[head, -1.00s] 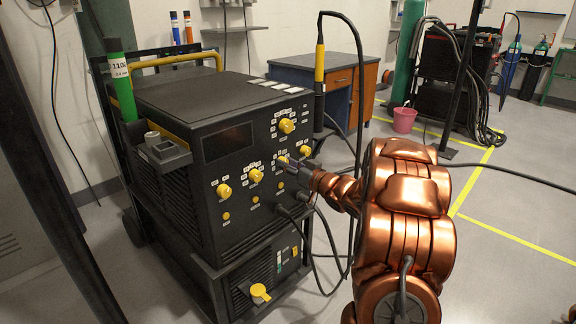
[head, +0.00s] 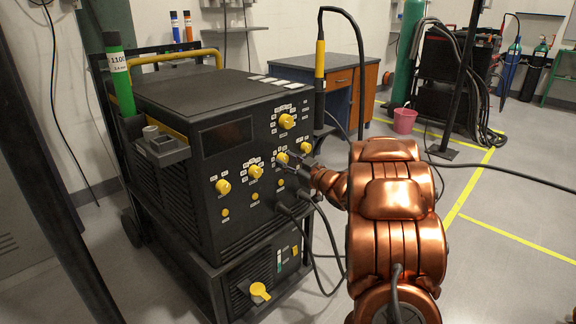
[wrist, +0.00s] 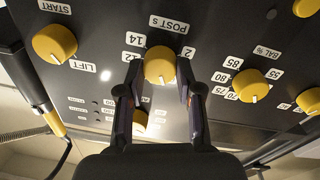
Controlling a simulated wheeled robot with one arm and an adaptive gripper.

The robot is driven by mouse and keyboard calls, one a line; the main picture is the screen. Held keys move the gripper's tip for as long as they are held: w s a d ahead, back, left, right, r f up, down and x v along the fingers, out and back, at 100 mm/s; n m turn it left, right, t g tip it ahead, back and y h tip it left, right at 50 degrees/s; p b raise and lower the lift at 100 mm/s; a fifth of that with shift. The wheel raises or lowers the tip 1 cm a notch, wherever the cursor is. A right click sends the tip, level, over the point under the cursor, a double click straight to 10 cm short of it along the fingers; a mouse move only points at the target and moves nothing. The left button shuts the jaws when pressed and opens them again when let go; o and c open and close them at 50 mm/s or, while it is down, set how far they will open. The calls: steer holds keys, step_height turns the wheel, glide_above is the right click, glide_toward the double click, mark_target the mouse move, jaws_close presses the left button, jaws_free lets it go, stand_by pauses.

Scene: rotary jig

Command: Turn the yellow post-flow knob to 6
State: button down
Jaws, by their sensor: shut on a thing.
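The yellow post-flow knob (wrist: 160,66) is in the upper middle of the wrist view, beside the "POST s" label, which appears upside down. My gripper (wrist: 159,88) is shut on this knob, one finger on each side. The knob's white mark points down in the picture, toward my palm. The labels 14, 12 and 2 show around it; the other numbers are hidden by the fingers or too small to read. In the head view the knob (head: 282,158) is on the machine's front panel, with my gripper (head: 294,166) at it.
Other yellow knobs sit close by: the LIFT knob (wrist: 54,43), the BAL % knob (wrist: 250,86) and a small one (wrist: 140,121) between my fingers. Cables (head: 312,205) hang from the panel just below my gripper. Clear floor (head: 500,260) lies to the right.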

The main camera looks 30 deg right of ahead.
steer(key=shift+f+n+b, duration=0.1)
steer(key=shift+n+b, duration=0.4)
steer(key=shift+n, duration=0.7)
steer(key=c, duration=0.7)
jaws_free()
steer(key=shift+c, duration=0.2)
steer(key=shift+s, duration=0.1)
steer(key=s+d, duration=0.2)
steer(key=s, duration=0.9)
steer(key=shift+s+f, duration=0.15)
steer(key=shift+s, duration=0.2)
steer(key=shift+d, duration=0.1)
